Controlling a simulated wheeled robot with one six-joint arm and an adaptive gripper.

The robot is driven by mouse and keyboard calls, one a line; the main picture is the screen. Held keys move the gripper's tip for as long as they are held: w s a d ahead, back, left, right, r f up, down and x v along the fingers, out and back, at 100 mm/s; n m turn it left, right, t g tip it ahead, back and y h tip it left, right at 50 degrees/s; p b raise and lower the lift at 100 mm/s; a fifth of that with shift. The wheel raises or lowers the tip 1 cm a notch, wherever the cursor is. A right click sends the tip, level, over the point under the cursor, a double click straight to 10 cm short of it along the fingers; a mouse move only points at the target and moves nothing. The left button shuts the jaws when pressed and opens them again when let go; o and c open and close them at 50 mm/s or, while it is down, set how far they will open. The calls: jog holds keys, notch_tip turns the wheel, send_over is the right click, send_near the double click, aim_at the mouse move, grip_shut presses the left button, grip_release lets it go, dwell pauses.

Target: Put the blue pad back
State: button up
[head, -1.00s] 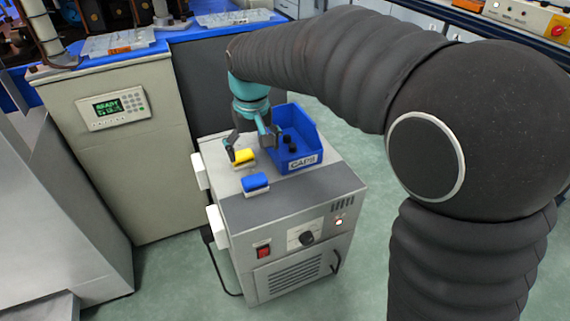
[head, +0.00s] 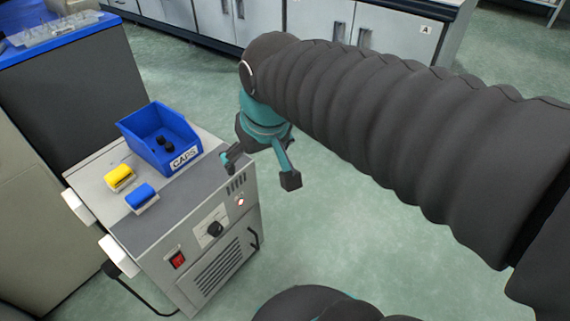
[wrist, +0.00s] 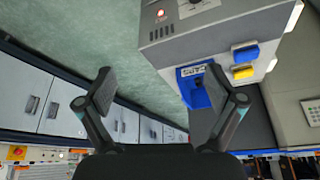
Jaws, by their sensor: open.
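The blue pad (head: 140,196) rests on top of the grey cabinet, in front of the yellow pad (head: 119,178). The blue pad also shows in the wrist view (wrist: 244,53), beside the yellow pad (wrist: 243,72). My gripper (head: 258,172) is open and empty in the head view, at the right edge of the cabinet and over the floor, apart from both pads. In the wrist view its two fingers (wrist: 168,98) are spread wide with nothing between them.
The blue bin labelled CAPS (head: 165,142) stands on the cabinet (head: 190,205) with dark caps in it, between the pads and my gripper. Open green floor (head: 340,220) lies right of the cabinet.

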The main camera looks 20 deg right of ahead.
jog(key=s+d+f+m+t, duration=0.1)
jog(key=s+d+f, duration=0.2)
jog(key=s+d, duration=0.2)
jog(key=shift+s+m+h, duration=0.3)
jog(key=shift+s+m, duration=0.1)
jog(key=shift+s, duration=0.55)
jog(key=shift+r, duration=0.1)
